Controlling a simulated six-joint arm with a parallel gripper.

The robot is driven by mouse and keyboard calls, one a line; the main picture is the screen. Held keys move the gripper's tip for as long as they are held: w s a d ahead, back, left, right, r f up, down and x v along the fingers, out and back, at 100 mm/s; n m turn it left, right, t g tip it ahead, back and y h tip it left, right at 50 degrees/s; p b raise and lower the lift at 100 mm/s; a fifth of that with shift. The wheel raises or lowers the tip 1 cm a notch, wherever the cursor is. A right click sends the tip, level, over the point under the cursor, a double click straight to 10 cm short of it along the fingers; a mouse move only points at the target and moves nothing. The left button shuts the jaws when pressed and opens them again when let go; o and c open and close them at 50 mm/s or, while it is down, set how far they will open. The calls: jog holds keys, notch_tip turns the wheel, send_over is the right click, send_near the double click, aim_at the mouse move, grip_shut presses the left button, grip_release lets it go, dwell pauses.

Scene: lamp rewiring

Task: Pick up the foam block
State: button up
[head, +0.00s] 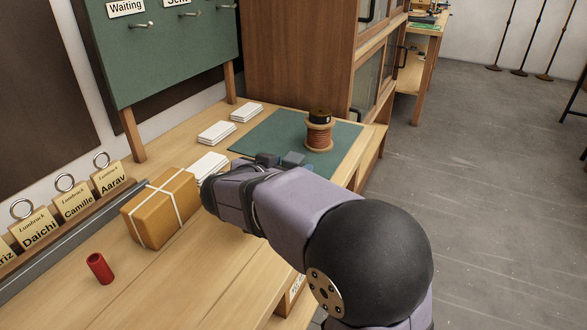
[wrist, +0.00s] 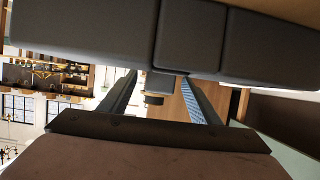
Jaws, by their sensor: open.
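I cannot make out a foam block in either view; my arm hides part of the bench in the head view. My gripper (head: 280,160) is at the near edge of the green mat (head: 349,159), its two blue-grey fingertips apart. In the wrist view the fingers (wrist: 159,88) reach away, spread and with nothing held between them. A spool of copper-coloured wire (head: 318,136) stands on the mat beyond the fingertips, with a black round piece (head: 320,115) on top.
A tied brown parcel (head: 160,208) and a red cylinder (head: 100,268) are on the bench (head: 184,288) to the left. White card stacks (head: 216,132) lie behind my gripper. Name tags stand in a rack (head: 70,230). A wooden cabinet (head: 295,50) closes the back.

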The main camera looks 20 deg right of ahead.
aim_at(294, 157)
jog(key=shift+x, duration=1.5)
jog(key=shift+r, duration=0.1)
jog(key=c, duration=1.1)
notch_tip(294, 157, up, 10)
jog(key=p, duration=0.3)
jog(key=shift+r+p, duration=0.15)
jog(key=shift+p, duration=0.2)
